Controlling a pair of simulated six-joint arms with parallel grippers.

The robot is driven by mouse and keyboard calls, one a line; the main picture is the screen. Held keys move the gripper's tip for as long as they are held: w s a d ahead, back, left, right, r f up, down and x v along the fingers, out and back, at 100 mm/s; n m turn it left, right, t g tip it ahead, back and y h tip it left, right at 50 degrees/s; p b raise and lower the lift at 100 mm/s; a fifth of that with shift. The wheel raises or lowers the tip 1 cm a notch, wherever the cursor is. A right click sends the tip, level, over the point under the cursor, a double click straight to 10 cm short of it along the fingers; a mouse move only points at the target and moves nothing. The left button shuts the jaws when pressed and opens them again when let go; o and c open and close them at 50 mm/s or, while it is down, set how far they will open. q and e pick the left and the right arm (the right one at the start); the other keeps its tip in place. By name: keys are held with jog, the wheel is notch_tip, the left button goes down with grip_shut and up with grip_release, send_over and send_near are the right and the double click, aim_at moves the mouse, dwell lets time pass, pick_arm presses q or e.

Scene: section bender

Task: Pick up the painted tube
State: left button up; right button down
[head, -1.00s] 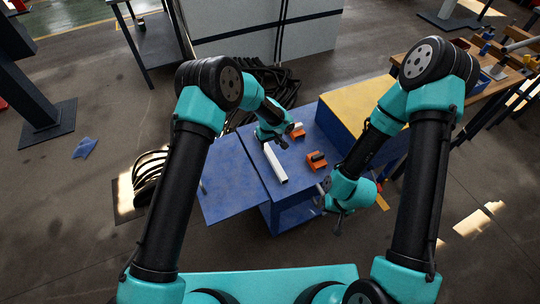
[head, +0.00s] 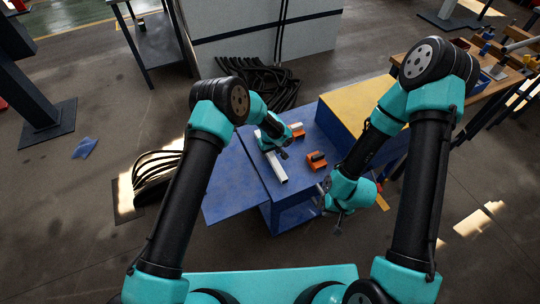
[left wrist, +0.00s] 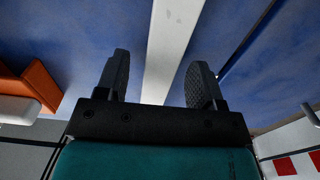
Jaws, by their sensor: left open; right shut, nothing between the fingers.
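A long white painted tube (head: 280,175) lies on the blue bench top, and its far part is hidden by my left gripper in the head view. My left gripper (head: 284,154) is open over the tube. In the left wrist view the tube (left wrist: 172,40) runs between the two spread fingers of this gripper (left wrist: 158,78); I cannot tell how far the fingers are above it. My right gripper (head: 338,228) is shut and empty, hanging at the near right side of the bench, away from the tube.
The blue bench (head: 232,188) has bare room to the left of the tube. Two orange blocks (head: 316,161) with short pieces on them sit right of the tube; one orange block (left wrist: 38,82) shows in the left wrist view. A yellow-topped surface (head: 358,103) stands at right.

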pick_arm(q)
jog(key=shift+f, duration=0.65)
jog(key=shift+c, duration=0.3)
jog(key=c, duration=1)
jog(key=shift+r, duration=0.1)
jog(key=shift+c, duration=0.2)
jog(key=shift+r, duration=0.45)
jog(key=r, duration=0.1)
jog(key=s+r, duration=0.1)
jog(key=shift+r, duration=0.3)
jog(key=s, duration=0.5)
jog(key=s+r, duration=0.1)
jog(key=s, duration=0.4)
jog(key=s+a, duration=0.1)
jog(key=s, duration=0.4)
jog(key=shift+r, duration=0.2)
